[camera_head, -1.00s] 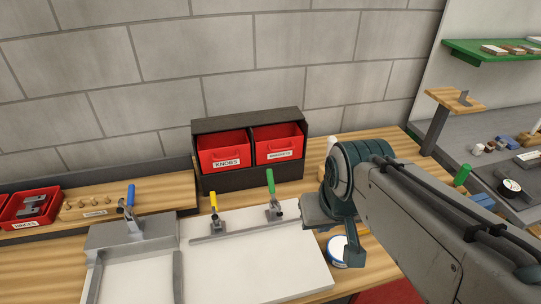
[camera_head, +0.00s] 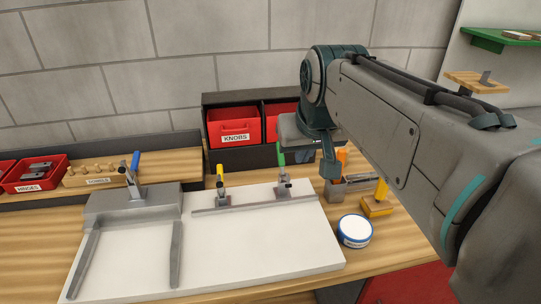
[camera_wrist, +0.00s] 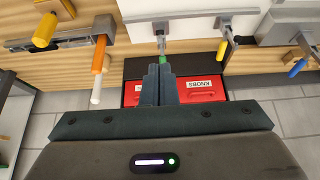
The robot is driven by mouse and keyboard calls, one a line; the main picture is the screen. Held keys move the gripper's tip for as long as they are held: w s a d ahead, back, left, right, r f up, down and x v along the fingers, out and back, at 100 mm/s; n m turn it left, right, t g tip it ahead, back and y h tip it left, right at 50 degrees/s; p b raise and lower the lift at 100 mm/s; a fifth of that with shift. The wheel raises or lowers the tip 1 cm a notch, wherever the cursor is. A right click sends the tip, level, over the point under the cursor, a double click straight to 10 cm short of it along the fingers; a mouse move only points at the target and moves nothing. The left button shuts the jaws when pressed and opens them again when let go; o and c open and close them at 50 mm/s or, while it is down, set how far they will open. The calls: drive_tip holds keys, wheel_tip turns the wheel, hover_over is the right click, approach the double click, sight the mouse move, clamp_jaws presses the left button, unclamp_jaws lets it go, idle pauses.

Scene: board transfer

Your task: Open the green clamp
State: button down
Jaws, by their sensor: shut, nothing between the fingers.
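The green clamp (camera_head: 283,188) stands on the back edge of the white board (camera_head: 260,235). Its green handle (camera_head: 281,158) points up, just below and left of my wrist. In the wrist view, my gripper (camera_wrist: 159,68) is shut and empty. The green handle's tip (camera_wrist: 163,58) shows just beyond the fingertips; I cannot tell whether they touch.
A yellow clamp (camera_head: 220,188) and a blue clamp (camera_head: 134,178) stand to the left. Red bins (camera_head: 234,127) stand close behind the green clamp. A round white tin (camera_head: 354,231) and a yellow-handled tool (camera_head: 378,204) lie to the right.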

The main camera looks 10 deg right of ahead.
drive_tip(key=w+t+b, duration=0.1)
drive_tip(key=w+b, duration=0.6)
drive_tip(key=b, duration=0.4)
hover_over(282, 162)
drive_tip(key=s, duration=0.1)
drive_tip(key=shift+t, duration=0.4)
wheel_tip(282, 162, down, 10)
drive_tip(key=shift+s+r, duration=0.15)
drive_tip(key=shift+r, duration=0.1)
drive_tip(key=shift+w+f, duration=0.35)
drive_tip(key=shift+w, duration=0.15)
drive_tip(key=shift+w+d+r+p, duration=0.1)
drive_tip(key=shift+r+p, duration=0.05)
drive_tip(key=shift+p, duration=0.4)
drive_tip(key=shift+g+p, duration=0.3)
drive_tip(key=shift+p, duration=0.05)
